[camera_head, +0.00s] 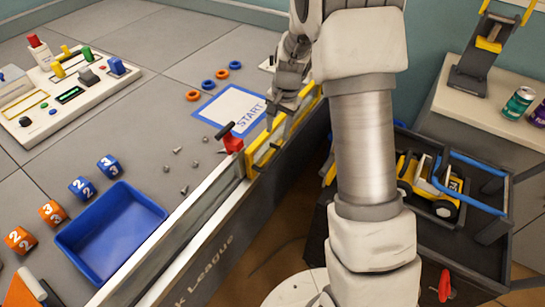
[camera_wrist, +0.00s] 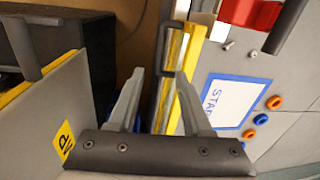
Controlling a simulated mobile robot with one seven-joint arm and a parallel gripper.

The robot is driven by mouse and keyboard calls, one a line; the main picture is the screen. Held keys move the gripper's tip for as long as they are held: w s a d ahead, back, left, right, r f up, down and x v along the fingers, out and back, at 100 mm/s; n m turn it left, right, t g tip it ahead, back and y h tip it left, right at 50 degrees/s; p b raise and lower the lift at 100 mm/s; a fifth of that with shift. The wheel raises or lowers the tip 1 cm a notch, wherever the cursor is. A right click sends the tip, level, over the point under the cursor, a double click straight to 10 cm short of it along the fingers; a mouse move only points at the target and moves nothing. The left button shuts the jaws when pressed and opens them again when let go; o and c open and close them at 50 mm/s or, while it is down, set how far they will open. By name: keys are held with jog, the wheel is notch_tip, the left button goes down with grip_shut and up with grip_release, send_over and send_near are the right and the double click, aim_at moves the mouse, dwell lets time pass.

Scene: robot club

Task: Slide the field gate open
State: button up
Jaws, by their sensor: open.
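The field gate (camera_head: 262,155) is a yellow-framed panel in the field's side wall, right of the START mat. In the wrist view the gate (camera_wrist: 194,55) runs as a yellow strip, with a dark grey upright handle (camera_wrist: 165,105) on it. My gripper (camera_head: 284,108) is at the gate, from above. In the wrist view my gripper (camera_wrist: 160,75) is open, with one finger on each side of the handle. I cannot tell whether either finger touches it. My arm and gripper hide the gate's far part in the head view.
A red clamp with a black lever (camera_head: 232,138) sits on the wall at the gate's near end. The START mat (camera_head: 225,108), loose screws and a blue tray (camera_head: 112,228) lie on the field. A dark cart (camera_head: 490,262) with a yellow vehicle stands right of my arm.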

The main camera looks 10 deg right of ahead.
aim_at(272, 159)
jog(key=f+b, duration=0.1)
jog(key=f, duration=0.3)
jog(key=a+f, duration=0.1)
jog(key=f, duration=0.3)
jog(key=w+f+b, duration=0.1)
jog(key=f, duration=0.3)
jog(key=shift+a+f+b, duration=0.15)
jog(key=shift+f+b, duration=0.1)
jog(key=shift+b, duration=0.05)
grip_shut()
dwell(0.8)
